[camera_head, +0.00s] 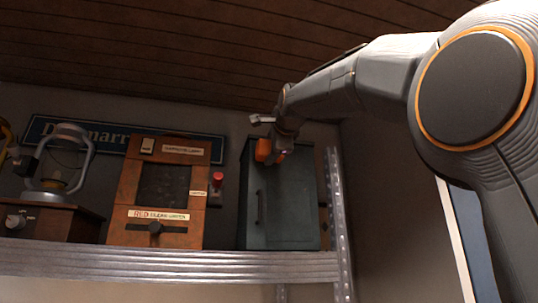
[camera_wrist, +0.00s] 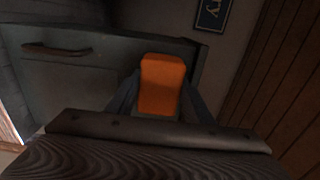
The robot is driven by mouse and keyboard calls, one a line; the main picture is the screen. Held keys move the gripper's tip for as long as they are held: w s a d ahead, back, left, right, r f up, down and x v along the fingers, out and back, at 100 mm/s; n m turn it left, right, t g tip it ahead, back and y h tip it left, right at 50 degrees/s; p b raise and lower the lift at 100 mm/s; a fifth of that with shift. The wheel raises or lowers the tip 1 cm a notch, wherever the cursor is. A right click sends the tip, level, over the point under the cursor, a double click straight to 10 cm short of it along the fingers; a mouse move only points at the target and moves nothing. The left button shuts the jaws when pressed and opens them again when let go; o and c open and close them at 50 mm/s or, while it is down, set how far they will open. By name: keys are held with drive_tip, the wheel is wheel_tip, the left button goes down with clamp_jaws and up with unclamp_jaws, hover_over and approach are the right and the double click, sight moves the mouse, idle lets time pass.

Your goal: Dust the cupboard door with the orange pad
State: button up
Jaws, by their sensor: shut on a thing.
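The orange pad (camera_head: 264,150) is held in my gripper (camera_head: 277,148) in front of the upper part of the cupboard door. In the wrist view the pad (camera_wrist: 162,85) stands between the fingers of my gripper (camera_wrist: 160,105), which are shut on it. The grey-green cupboard door (camera_head: 286,205) is closed, with a dark upright handle (camera_head: 260,208) on its left side. The door also shows in the wrist view (camera_wrist: 75,85), with its handle (camera_wrist: 57,50) at the upper left. I cannot tell whether the pad touches the door.
The cupboard stands on a metal shelf (camera_head: 150,262) beside a perforated upright post (camera_head: 340,225). To its left are a wooden box with a dark panel (camera_head: 163,185), a red knob (camera_head: 217,180) and a lantern-like device (camera_head: 60,165). A blue sign (camera_head: 90,132) hangs behind. A wood-plank ceiling is above.

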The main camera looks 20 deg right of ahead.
drive_tip(key=shift+s+b, duration=0.8)
drive_tip(key=shift+s, duration=1.3)
drive_tip(key=shift+s, duration=0.1)
drive_tip(key=s+b, duration=0.1)
drive_tip(key=s, duration=0.1)
drive_tip(key=shift+s, duration=0.4)
drive_tip(key=shift+w, duration=0.1)
drive_tip(key=shift+w+a+p, duration=0.1)
drive_tip(key=shift+w+p, duration=1.15)
drive_tip(key=shift+w, duration=2.1)
drive_tip(key=shift+w+p, duration=0.5)
drive_tip(key=shift+w, duration=0.5)
